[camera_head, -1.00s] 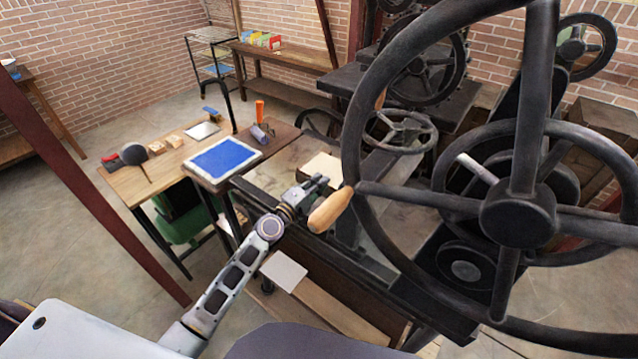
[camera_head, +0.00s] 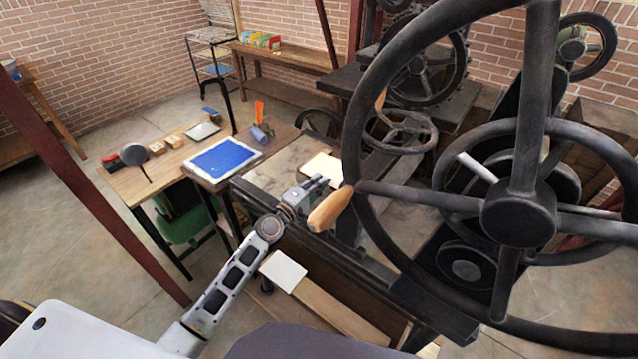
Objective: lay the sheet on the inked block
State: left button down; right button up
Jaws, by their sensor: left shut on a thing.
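My left gripper (camera_head: 318,183) reaches over the near edge of the press bed. Its fingers are shut at the near edge of a cream sheet (camera_head: 322,166). The contact is small in view, and I cannot tell whether the sheet rests on anything. A slab with a bright blue, inked-looking top and pale border (camera_head: 222,160) lies flat on a small stand left of the bed, apart from the gripper. I cannot tell whether another block is under the sheet. My right gripper is not in view.
A large black handwheel (camera_head: 518,210) with a wooden handle (camera_head: 330,209) fills the right foreground, close to my left gripper. A roller (camera_head: 260,133) lies behind the blue slab. A wooden bench (camera_head: 140,183) holds small tools. A white square (camera_head: 284,271) lies below the bed.

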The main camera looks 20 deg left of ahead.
pick_arm(q)
jog(key=shift+s+f, duration=0.2)
jog(key=shift+f, duration=0.85)
jog(key=c, duration=1.6)
grip_release()
jog(key=shift+o, duration=1.7)
jog(key=shift+w, duration=0.1)
jog(key=shift+a+b, duration=0.1)
jog(key=shift+b, duration=0.2)
jog(key=shift+w, duration=0.25)
jog(key=shift+s+r, duration=0.15)
jog(key=shift+s, duration=0.1)
jog(key=shift+s+a, duration=0.15)
